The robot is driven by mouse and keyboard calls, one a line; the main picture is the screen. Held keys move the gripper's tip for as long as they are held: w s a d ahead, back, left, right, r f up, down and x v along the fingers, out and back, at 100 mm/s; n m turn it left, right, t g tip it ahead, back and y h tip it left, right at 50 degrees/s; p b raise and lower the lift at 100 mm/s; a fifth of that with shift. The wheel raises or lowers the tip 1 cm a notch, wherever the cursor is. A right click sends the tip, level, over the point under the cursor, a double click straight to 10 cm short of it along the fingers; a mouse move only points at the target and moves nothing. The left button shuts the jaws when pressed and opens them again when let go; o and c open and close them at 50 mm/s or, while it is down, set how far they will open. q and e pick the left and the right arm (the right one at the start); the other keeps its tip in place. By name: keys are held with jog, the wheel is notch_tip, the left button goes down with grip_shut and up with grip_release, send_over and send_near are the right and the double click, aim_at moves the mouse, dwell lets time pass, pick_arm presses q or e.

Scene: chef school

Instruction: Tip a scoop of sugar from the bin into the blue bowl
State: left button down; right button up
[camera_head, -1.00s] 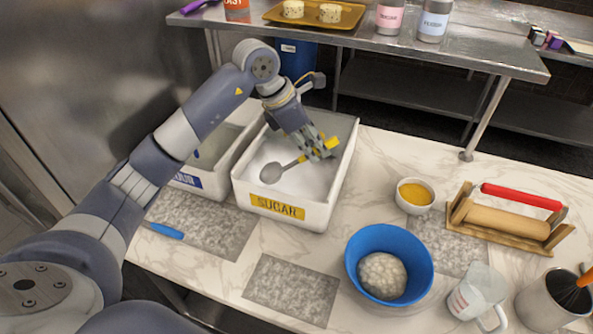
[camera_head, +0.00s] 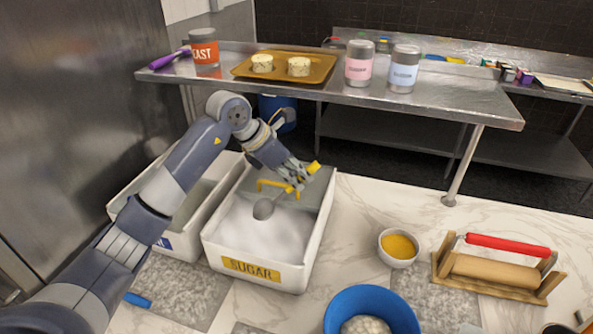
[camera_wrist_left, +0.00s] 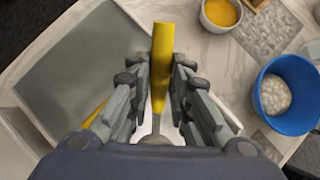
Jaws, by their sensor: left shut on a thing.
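My left gripper (camera_head: 297,182) is shut on the yellow handle of the scoop (camera_head: 263,209), over the sugar bin (camera_head: 313,238). The scoop's grey head hangs over the white sugar (camera_head: 255,236); I cannot tell whether it holds any. The yellow handle (camera_wrist_left: 162,60) stands between the fingers in the left wrist view, with the head mostly hidden. The blue bowl (camera_head: 398,308) stands right of the bin, cut off at the bottom edge, with a pale lump inside. It also shows in the left wrist view (camera_wrist_left: 303,95). My right gripper is not in view.
A grey panel with a yellow bar (camera_head: 312,192) lies at the bin's back. Another white bin (camera_head: 190,240) adjoins it on the left. A small bowl of yellow grains (camera_head: 398,262) and a rolling pin on a rack (camera_head: 495,285) stand to the right. Bare marble lies between.

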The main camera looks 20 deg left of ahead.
pick_arm(q)
notch_tip(320, 180, down, 3)
jog(key=shift+b, duration=0.7)
notch_tip(320, 180, down, 4)
jog(key=b, duration=0.3)
jog(key=shift+f, duration=0.15)
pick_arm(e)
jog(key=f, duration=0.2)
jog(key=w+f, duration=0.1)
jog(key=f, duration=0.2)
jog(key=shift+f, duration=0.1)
pick_arm(q)
jog(key=shift+r+p, duration=1.55)
jog(key=shift+r, duration=1.55)
jog(key=shift+r+p, duration=0.55)
jog(key=shift+p, duration=0.4)
notch_tip(320, 180, up, 4)
jog(key=g+y+p, duration=0.2)
jog(key=p, duration=0.6)
jog(key=shift+r, duration=0.15)
jog(key=shift+r+g+y+p, duration=0.3)
jog(key=shift+g+y+p, duration=0.1)
jog(key=shift+p, duration=0.2)
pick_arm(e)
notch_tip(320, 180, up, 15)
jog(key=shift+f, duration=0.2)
